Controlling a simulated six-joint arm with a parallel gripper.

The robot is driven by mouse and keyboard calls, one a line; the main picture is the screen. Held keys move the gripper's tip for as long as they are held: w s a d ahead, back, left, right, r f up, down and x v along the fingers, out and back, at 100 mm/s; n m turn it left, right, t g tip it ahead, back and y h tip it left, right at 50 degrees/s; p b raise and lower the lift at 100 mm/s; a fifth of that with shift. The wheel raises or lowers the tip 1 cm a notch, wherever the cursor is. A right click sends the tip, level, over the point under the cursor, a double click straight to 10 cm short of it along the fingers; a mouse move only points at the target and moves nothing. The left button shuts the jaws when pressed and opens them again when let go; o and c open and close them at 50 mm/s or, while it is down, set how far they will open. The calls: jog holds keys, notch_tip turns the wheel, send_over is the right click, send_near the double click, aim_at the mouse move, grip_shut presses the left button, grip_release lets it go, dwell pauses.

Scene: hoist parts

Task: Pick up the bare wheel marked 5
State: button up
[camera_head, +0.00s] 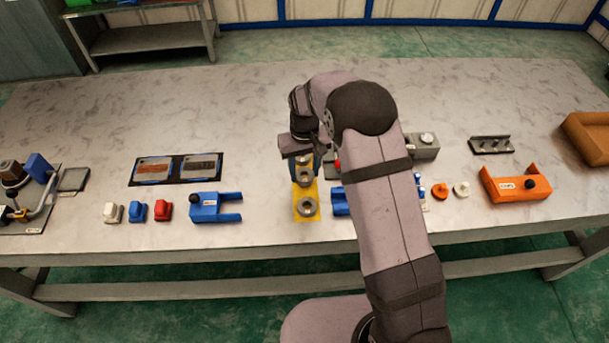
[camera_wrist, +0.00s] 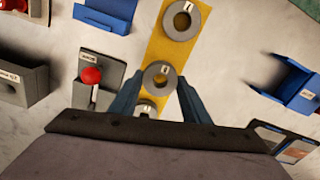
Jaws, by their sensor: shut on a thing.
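A yellow strip (camera_head: 306,216) lies on the table below my gripper and also shows in the wrist view (camera_wrist: 165,47). Three grey ring-shaped wheels show along it. My gripper (camera_wrist: 160,76) has its blue fingers shut on the middle wheel (camera_wrist: 158,84), one on each side. That wheel has a small white label too small to read. The front wheel (camera_head: 307,206) lies apart on the strip. The rear wheel (camera_wrist: 148,108) is partly hidden by my gripper's body. I cannot tell whether the held wheel touches the strip.
A grey block with a red knob (camera_wrist: 91,75) stands close beside the strip. A blue forked part (camera_head: 215,207) and white, blue and red small parts lie to the left. An orange forked part (camera_head: 516,185) lies right. Bare table lies in front of the strip.

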notch_tip(320, 180, up, 8)
jog(key=b, duration=0.1)
jog(key=shift+b, duration=0.3)
